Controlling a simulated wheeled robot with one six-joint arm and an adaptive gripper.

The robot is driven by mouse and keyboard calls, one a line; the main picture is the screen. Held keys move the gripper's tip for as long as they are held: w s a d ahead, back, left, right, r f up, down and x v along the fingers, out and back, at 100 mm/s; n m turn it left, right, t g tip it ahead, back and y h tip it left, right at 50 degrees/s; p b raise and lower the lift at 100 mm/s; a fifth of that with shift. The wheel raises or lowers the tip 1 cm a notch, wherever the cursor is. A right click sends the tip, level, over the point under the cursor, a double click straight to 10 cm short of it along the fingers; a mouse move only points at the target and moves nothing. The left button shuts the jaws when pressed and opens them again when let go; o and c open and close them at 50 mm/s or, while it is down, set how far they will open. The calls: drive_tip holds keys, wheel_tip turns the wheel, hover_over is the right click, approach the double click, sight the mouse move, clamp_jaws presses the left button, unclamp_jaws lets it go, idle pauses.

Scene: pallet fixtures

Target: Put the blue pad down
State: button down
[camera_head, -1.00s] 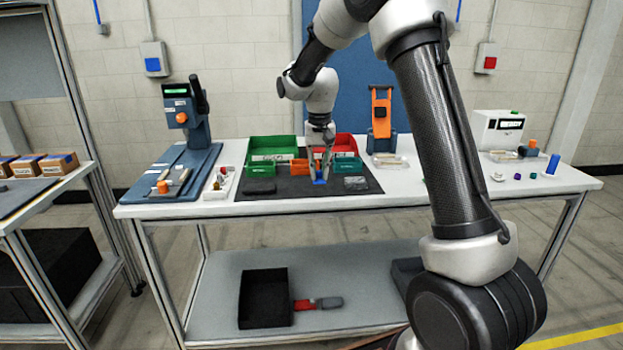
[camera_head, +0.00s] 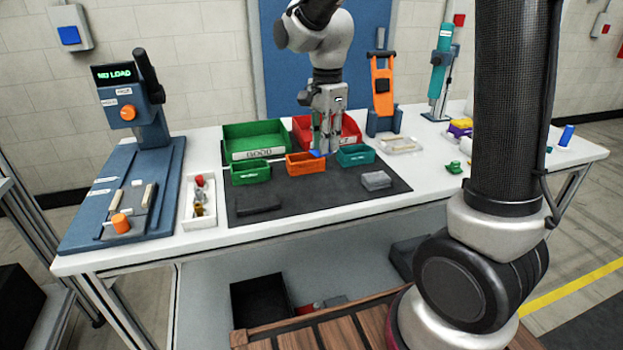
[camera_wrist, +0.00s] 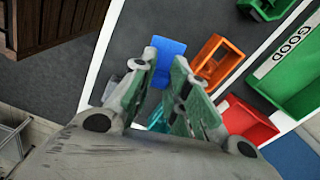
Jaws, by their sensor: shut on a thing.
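My gripper (camera_head: 322,148) is shut on the blue pad (camera_head: 317,153), of which only a small part shows in the head view, by the orange bin (camera_head: 318,169) and the teal bin (camera_head: 370,152). In the wrist view the blue pad (camera_wrist: 170,48) sticks out past the fingertips (camera_wrist: 160,65), and the dark mat (camera_wrist: 205,20) lies beyond it. The orange bin also shows in the wrist view (camera_wrist: 212,50), right of the pad. I cannot tell how high the pad is over the mat, or whether it touches anything.
Behind stand a large green bin (camera_head: 228,140) marked GOOD and a red bin (camera_head: 350,128). A small green bin (camera_head: 250,178), a clear grey box (camera_head: 376,180) and a dark flat piece (camera_head: 258,205) are on the mat. The mat's front middle is clear. A blue test stand (camera_head: 95,205) is left.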

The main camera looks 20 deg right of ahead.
drive_tip(key=s+m, duration=0.2)
drive_tip(key=s, duration=0.1)
hover_over(326, 194)
drive_tip(key=shift+m, duration=0.4)
wheel_tip(326, 194, down, 5)
drive_tip(key=shift+f, duration=2.4)
drive_tip(key=shift+f, duration=0.15)
drive_tip(key=c, duration=1.4)
unclamp_jaws()
